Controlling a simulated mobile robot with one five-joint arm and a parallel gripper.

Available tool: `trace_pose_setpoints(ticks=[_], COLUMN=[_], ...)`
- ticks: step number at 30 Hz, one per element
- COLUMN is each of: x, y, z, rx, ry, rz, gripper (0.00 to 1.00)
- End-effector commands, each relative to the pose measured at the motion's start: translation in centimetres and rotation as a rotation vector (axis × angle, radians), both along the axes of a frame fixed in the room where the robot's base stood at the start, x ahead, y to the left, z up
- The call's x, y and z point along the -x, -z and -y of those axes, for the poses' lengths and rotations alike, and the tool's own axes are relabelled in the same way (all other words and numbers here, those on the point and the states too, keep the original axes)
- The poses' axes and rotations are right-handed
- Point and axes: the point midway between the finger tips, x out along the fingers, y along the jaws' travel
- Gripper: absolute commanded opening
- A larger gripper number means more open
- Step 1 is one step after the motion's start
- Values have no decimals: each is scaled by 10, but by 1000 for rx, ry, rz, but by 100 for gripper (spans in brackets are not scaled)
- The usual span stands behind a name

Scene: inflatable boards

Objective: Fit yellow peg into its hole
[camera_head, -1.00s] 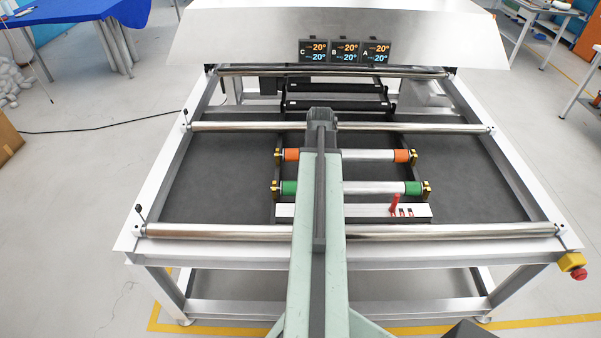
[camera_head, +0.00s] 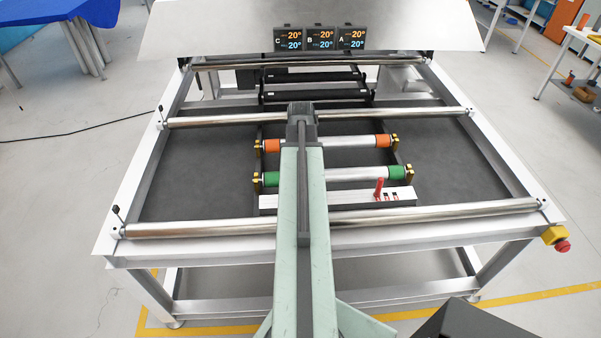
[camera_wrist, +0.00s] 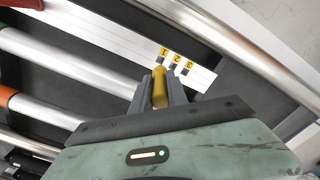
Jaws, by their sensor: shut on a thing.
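My gripper (camera_wrist: 160,92) is shut on a yellow peg (camera_wrist: 160,86) in the wrist view. The peg points toward a white block (camera_wrist: 128,55) with yellow labels 1 (camera_wrist: 163,54), 2 (camera_wrist: 176,59) and 3 (camera_wrist: 188,66), each beside a dark square hole. The peg's far end appears close to the hole by label 1; I cannot tell whether it touches the block. My arm hides the gripper and peg there.
A roller with green ends (camera_head: 397,173) and one with orange ends (camera_head: 383,141) lie behind the block. A long steel roller (camera_head: 440,211) crosses in front. A dark box (camera_head: 465,322) is at the lower right. The grey bed right of the block is clear.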

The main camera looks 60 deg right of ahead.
Motion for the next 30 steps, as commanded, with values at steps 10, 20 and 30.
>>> trace_pose_setpoints(ticks=[10, 20, 30], x=[0, -1, -1], y=[43, 50, 50], z=[0, 0, -1], rx=[0, 0, 0], ry=[-1, -2, -2], rz=[0, 0, 0], gripper=[0, 0, 0])
